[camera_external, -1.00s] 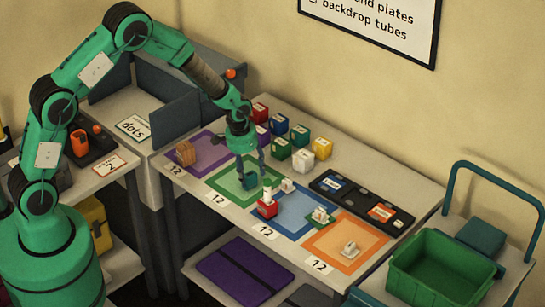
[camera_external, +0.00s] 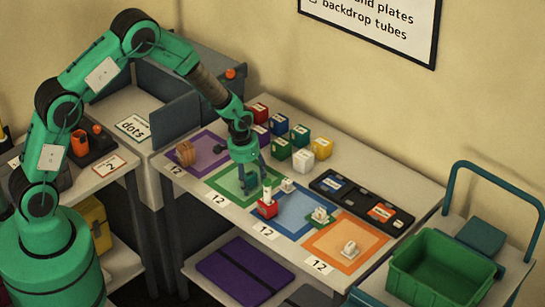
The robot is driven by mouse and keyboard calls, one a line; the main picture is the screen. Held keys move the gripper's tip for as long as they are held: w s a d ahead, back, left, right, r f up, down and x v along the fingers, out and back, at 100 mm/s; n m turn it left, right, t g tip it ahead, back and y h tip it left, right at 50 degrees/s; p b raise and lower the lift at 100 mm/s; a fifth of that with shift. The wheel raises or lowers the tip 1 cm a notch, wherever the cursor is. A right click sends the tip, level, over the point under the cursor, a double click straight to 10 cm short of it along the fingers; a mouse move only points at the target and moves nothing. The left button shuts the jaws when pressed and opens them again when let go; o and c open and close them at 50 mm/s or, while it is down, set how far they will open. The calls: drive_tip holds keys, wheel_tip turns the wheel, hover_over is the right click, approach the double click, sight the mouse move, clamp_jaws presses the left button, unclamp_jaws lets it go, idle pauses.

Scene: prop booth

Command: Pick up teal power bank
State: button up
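My gripper (camera_external: 251,183) is low over the green-bordered square (camera_external: 228,192) on the table, pointing down. Its two fingers look spread apart, with no object clearly visible between them. I cannot make out a teal power bank for certain; anything small and teal at the fingertips blends with the fingers and the green square. A flat dark teal block (camera_external: 481,235) lies on the cart at the right, far from my gripper; I cannot tell what it is.
A brown block (camera_external: 185,153) stands on the purple square. A red block (camera_external: 267,208) with a white top and small white pieces stand on or near the blue square. Several colored cubes (camera_external: 300,134) stand behind. A black tray (camera_external: 345,196) lies at the right; a green crate (camera_external: 440,268) is on the cart.

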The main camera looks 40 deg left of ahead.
sight(252, 174)
drive_tip(key=c, duration=1.1)
drive_tip(key=shift+o, duration=0.2)
drive_tip(key=shift+r, duration=0.15)
drive_tip(key=shift+r, duration=0.55)
wheel_tip(252, 174, up, 2)
drive_tip(key=shift+r+p, duration=0.1)
drive_tip(key=shift+p, duration=0.3)
drive_tip(key=s+a+r+p, duration=0.1)
drive_tip(key=s+a, duration=0.2)
drive_tip(key=s, duration=1.2)
drive_tip(key=shift+s+r, duration=0.25)
drive_tip(key=shift+s, duration=0.15)
